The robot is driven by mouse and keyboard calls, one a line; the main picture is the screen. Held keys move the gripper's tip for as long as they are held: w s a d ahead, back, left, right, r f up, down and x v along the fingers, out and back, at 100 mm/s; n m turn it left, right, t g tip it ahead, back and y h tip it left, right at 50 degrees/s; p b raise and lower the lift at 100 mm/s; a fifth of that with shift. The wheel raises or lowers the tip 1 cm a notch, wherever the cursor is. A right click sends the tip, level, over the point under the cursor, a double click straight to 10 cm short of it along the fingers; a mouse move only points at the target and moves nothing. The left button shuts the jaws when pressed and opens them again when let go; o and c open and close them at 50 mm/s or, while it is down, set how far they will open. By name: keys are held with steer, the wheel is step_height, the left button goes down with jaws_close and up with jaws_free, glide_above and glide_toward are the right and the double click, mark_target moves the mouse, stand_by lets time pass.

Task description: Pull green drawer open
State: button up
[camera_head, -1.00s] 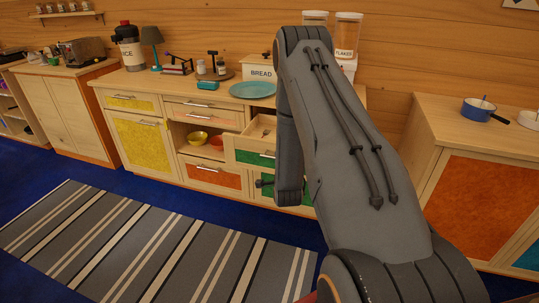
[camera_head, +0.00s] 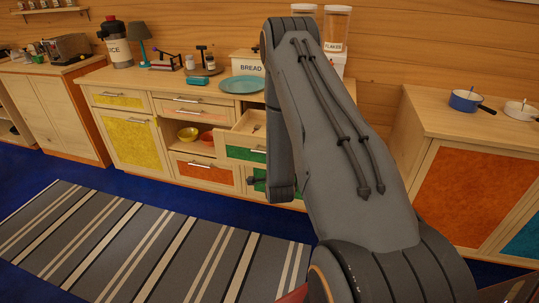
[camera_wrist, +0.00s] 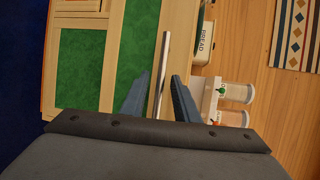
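The cabinet has a green drawer (camera_head: 238,154) that stands pulled out in the head view, with a fork in it. A second green front (camera_head: 260,173) lies below it, partly hidden by my arm. In the wrist view, which is turned sideways, a green panel (camera_wrist: 128,50) has a metal bar handle (camera_wrist: 164,65), with another green panel (camera_wrist: 80,65) to its left. My gripper (camera_wrist: 157,98) is open, with a finger on each side of the handle. I cannot tell whether the fingers touch it. In the head view my forearm hides most of my gripper.
A teal plate (camera_head: 241,84) and a bread box (camera_head: 250,64) stand on the counter. A yellow bowl (camera_head: 188,134) sits in the open niche left of the green drawer. A blue pan (camera_head: 467,101) is on the right cabinet. A striped rug (camera_head: 150,240) covers the floor in front.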

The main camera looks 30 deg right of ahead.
steer(key=b+v, duration=0.1)
steer(key=v, duration=0.6)
steer(key=shift+w+r, duration=0.1)
steer(key=s+a+r+n+g+y, duration=0.3)
steer(key=a+n+g, duration=0.1)
steer(key=a+n, duration=0.25)
steer(key=s+a+r+n+g+y, duration=0.2)
steer(key=a+r+n+g, duration=0.1)
steer(key=a+n, duration=0.35)
steer(key=s+a+r+n+g, duration=0.2)
steer(key=s+n, duration=0.1)
steer(key=s, duration=0.3)
steer(key=s+a+r+n+g, duration=0.2)
steer(key=s+a+n, duration=0.1)
steer(key=s, duration=0.4)
steer(key=s+a+r+n+g+y, duration=0.1)
steer(key=s+a+r+n+g, duration=0.2)
steer(key=s, duration=0.4)
steer(key=shift+n, duration=0.7)
